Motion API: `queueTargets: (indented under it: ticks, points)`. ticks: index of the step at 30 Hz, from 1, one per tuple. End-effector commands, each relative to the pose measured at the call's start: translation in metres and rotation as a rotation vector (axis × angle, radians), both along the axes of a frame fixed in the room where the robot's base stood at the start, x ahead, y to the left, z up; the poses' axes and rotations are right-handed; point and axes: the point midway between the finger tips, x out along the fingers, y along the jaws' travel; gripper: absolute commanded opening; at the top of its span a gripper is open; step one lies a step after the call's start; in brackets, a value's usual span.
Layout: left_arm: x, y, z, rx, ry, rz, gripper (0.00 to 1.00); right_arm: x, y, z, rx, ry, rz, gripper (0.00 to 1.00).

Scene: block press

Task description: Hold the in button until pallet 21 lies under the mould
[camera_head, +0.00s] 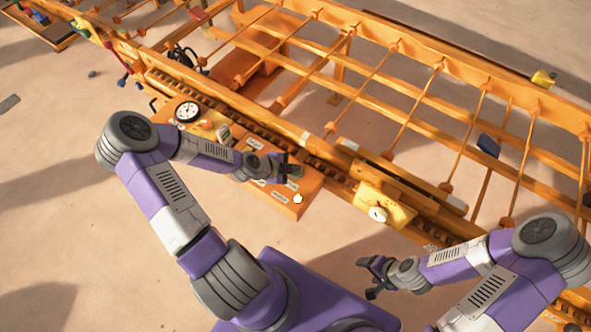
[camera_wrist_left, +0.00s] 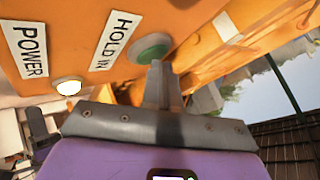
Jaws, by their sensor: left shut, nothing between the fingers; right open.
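An orange control panel (camera_head: 284,206) carries white labels. In the left wrist view a round green button (camera_wrist_left: 152,47) sits beside the label "HOLD IN" (camera_wrist_left: 115,40). My left gripper (camera_head: 298,171) is shut and empty over the panel. In the left wrist view its fingertips (camera_wrist_left: 160,68) overlap the lower edge of the green button; I cannot tell whether they press it. My right gripper (camera_head: 371,278) is open and empty, in front of the machine and clear of it. I cannot make out pallet 21 or its number, nor tell which part is the mould.
A lit lamp (camera_wrist_left: 68,87) is by the label "POWER" (camera_wrist_left: 30,50). A white dial gauge (camera_head: 187,111) stands left on the machine. A yellow box with a white dial (camera_head: 378,214) sits right of the panel. Orange rails (camera_head: 400,90) fill the back. Sandy ground lies in front.

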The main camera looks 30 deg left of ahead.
Motion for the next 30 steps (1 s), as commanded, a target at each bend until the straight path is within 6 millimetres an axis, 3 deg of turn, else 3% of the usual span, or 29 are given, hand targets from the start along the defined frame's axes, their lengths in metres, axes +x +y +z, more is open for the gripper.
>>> queueTargets:
  ticks: [30]
  points:
    - [0.000, 0.000, 0.023, 0.000, 0.000, 0.000, 0.00, 0.000, 0.000, 0.018, 0.000, 0.000, 0.000, 0.70]
